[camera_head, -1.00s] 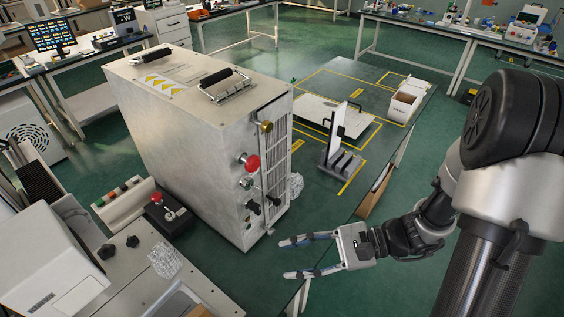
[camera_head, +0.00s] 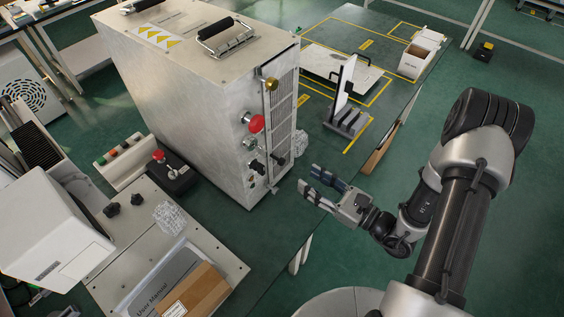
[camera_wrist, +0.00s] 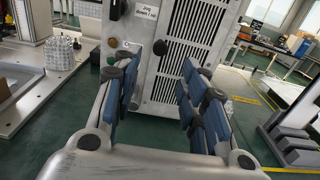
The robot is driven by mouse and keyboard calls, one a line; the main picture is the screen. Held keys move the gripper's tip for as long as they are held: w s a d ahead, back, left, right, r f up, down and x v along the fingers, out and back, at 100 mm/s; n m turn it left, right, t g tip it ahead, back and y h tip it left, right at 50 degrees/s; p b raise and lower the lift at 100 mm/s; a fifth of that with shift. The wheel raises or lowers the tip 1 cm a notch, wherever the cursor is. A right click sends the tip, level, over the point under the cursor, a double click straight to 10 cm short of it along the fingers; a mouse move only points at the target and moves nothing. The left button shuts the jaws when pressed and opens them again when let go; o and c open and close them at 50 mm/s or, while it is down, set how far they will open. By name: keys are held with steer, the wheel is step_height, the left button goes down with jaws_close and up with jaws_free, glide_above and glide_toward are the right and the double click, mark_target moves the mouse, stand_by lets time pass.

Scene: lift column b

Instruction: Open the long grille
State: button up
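The long grille (camera_head: 283,98) is a tall panel of dark slots on the narrow front face of a big grey metal cabinet (camera_head: 170,85). It shows nearly face-on in the wrist view (camera_wrist: 188,45), with a black knob (camera_wrist: 160,47) at its left edge. The grille looks shut, flush with the cabinet face. My gripper (camera_head: 308,176) is open and empty, in front of the lower part of this face and apart from it. In the wrist view its blue-padded fingers (camera_wrist: 158,78) stand wide apart and hide part of the lower grille.
A red button (camera_head: 256,123) and several knobs sit beside the grille. A bench with a clear crumpled block (camera_head: 170,217) and a cardboard box (camera_head: 195,290) is at lower left. A grey stand (camera_head: 347,118) is on the yellow-marked table at right. Green floor is free near my arm.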

mark_target(283, 163)
steer(key=b+x, duration=0.1)
steer(key=x, duration=1)
steer(key=shift+b, duration=0.3)
steer(key=shift+c, duration=0.4)
jaws_close()
